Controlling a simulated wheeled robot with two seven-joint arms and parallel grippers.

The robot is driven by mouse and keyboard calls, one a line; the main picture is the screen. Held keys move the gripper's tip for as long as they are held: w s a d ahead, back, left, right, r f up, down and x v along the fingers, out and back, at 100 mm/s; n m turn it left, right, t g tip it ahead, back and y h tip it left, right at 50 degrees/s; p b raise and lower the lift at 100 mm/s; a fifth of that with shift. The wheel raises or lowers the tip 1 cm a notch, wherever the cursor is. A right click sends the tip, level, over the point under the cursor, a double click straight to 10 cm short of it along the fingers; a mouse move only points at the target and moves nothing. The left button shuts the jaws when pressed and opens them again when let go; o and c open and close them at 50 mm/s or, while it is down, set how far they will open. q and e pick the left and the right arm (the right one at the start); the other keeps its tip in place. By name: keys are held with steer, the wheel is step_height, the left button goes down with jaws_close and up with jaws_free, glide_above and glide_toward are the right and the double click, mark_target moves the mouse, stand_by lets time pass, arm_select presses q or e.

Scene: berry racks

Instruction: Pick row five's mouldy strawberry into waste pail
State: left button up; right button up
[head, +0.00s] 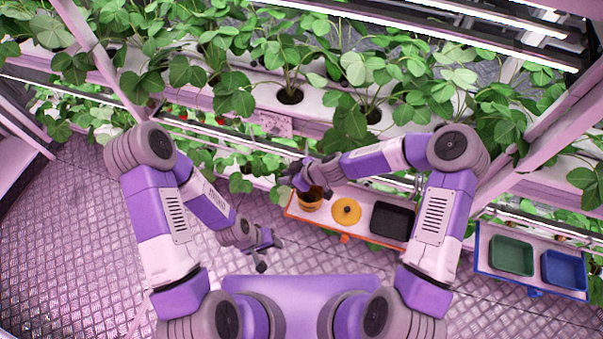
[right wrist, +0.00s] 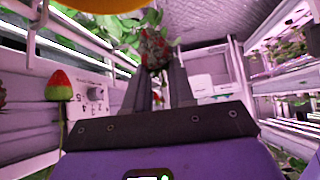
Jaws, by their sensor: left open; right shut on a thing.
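My right gripper (head: 308,186) is above the amber pail (head: 310,205), likely the waste pail, at the left end of an orange-edged shelf. In the right wrist view it is shut on a mouldy strawberry (right wrist: 155,48), dark red with grey patches, held between the fingertips. A yellow edge (right wrist: 90,4) shows at the top of that view; I cannot tell if it is the pail. In the head view the gripped berry is too small to make out. My left gripper (head: 264,252) is open and empty, low over the floor, left of the shelf.
A yellow round lid-like piece (head: 346,211) and a black tray (head: 392,221) stand beside the pail. Green (head: 511,256) and blue (head: 564,270) bins stand at right. A clean red strawberry (right wrist: 58,84) hangs near a numbered panel (right wrist: 96,97). Planted racks fill the back.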

steer(key=d+r+n+g, duration=0.1)
steer(key=s+d+r+n+g, duration=0.1)
steer(key=n, duration=0.1)
steer(key=d+r+n+g+h+p, duration=0.1)
steer(key=r+n, duration=0.1)
steer(key=shift+s+d+g, duration=0.3)
steer(key=shift+d+g, duration=0.05)
steer(key=shift+g, duration=0.05)
steer(key=shift+n, duration=0.4)
steer(key=f+b, duration=0.1)
steer(key=f, duration=0.2)
steer(key=f+b, duration=0.2)
steer(key=shift+s+d+f, duration=0.1)
steer(key=shift+d+f, duration=0.1)
steer(key=shift+f, duration=0.2)
steer(key=o, duration=0.7)
steer(key=shift+o, duration=0.6)
steer(key=o, duration=0.7)
